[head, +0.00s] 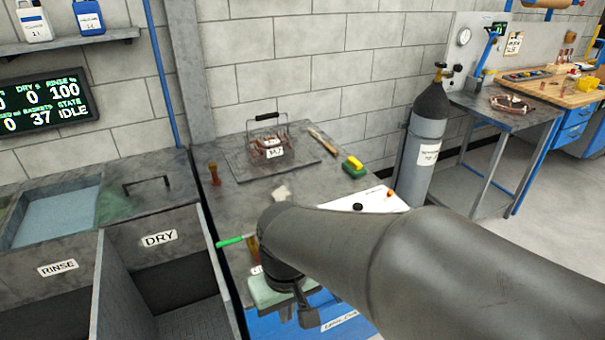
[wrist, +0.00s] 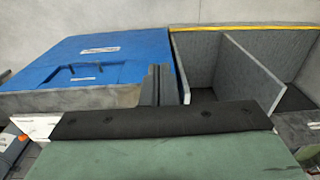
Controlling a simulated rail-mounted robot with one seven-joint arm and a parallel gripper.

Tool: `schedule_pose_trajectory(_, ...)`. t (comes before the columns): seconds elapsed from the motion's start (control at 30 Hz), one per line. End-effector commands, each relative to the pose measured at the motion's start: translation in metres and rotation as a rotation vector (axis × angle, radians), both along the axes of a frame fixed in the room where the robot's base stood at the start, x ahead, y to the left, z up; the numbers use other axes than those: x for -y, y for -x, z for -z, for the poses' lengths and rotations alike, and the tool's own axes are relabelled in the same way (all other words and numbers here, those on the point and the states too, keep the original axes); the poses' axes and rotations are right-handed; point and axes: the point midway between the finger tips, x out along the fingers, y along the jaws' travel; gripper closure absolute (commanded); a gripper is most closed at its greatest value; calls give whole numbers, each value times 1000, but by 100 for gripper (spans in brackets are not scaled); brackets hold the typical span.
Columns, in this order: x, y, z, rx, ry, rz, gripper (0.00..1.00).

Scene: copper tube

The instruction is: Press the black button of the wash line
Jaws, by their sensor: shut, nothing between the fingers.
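A white panel (head: 372,201) lies on the grey bench, partly hidden behind my arm. A small round black button (head: 357,207) shows on it, and an orange piece (head: 390,193) is near its right end. My gripper (head: 308,316) is shut and empty. It points down past the bench's front edge, in front of and to the left of the panel, apart from the button. In the wrist view its dark fingertips (wrist: 157,80) are together between a blue box and grey bins. The button cannot be made out in the wrist view.
The DRY bin (head: 160,238) and RINSE tank (head: 57,268) stand at left. On the bench are a wire basket (head: 268,140), a yellow-green sponge (head: 354,166) and a green-handled tool (head: 235,240). A gas cylinder (head: 424,145) stands behind.

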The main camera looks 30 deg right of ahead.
Motion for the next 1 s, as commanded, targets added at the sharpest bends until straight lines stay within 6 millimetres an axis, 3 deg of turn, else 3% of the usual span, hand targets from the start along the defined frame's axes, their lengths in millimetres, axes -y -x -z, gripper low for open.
schedule_pose_trajectory(0.27, 33, -120, -9, 83, -63, 90, 100)
schedule_pose_trajectory(0.47, 81, -207, -1, 175, -134, 166, 100)
schedule_pose_trajectory(0.7, 165, -290, 18, 308, -224, 283, 100)
schedule_pose_trajectory(0.83, 221, -322, 30, 390, -266, 361, 100)
schedule_pose_trajectory(1.0, 299, -348, 46, 502, -311, 474, 100)
